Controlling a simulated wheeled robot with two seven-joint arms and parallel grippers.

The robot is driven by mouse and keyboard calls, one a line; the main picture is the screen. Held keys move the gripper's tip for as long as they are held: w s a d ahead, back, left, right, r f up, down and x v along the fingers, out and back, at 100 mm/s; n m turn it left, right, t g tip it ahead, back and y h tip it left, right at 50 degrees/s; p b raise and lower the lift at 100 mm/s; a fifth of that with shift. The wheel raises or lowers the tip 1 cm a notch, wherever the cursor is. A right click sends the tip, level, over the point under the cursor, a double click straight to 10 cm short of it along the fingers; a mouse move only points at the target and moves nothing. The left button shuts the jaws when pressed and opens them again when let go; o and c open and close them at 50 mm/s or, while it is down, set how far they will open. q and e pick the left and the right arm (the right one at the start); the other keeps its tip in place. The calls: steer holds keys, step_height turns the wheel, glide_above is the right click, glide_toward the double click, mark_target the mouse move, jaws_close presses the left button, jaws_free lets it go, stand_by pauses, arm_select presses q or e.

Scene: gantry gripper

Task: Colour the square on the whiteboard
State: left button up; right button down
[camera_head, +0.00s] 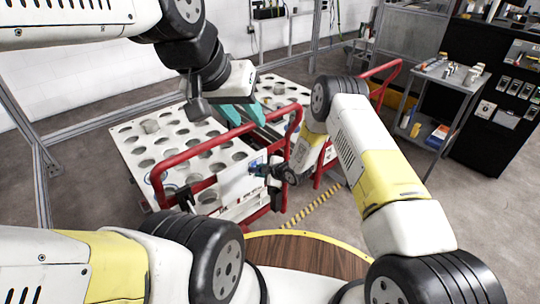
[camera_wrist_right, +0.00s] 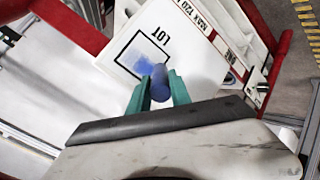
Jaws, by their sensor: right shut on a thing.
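The whiteboard (camera_wrist_right: 110,62) is a white panel with a black square outline (camera_wrist_right: 121,56) beside the word LOT. A blue patch (camera_wrist_right: 143,66) covers part of the inside of the square. My right gripper (camera_wrist_right: 158,86) is shut on a blue cylindrical marker (camera_wrist_right: 159,80), whose far end is at or close to the board by the blue patch; contact is unclear. In the head view the whiteboard (camera_head: 236,184) hangs on the cart's near side, with my right gripper (camera_head: 260,169) in front of it. My left gripper (camera_head: 242,114), teal-fingered, looks open and empty above the cart.
A red-railed cart (camera_head: 208,144) with a white perforated top carries the board. A second perforated cart top (camera_head: 282,93) is behind it. A grey side table (camera_head: 450,76) with small items stands at right. A round wooden surface (camera_head: 310,255) lies in front.

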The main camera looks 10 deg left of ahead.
steer(key=shift+r, duration=0.55)
steer(key=shift+d, duration=0.1)
steer(key=shift+w+d, duration=2.1)
steer(key=shift+w, duration=0.75)
steer(key=shift+s+a, duration=1.1)
steer(key=shift+s, duration=0.35)
steer(key=shift+s+a, duration=1.1)
steer(key=shift+s, duration=0.3)
steer(key=shift+s+d, duration=0.9)
steer(key=shift+d, duration=0.3)
steer(key=shift+s+d, duration=0.9)
steer(key=shift+d, duration=0.3)
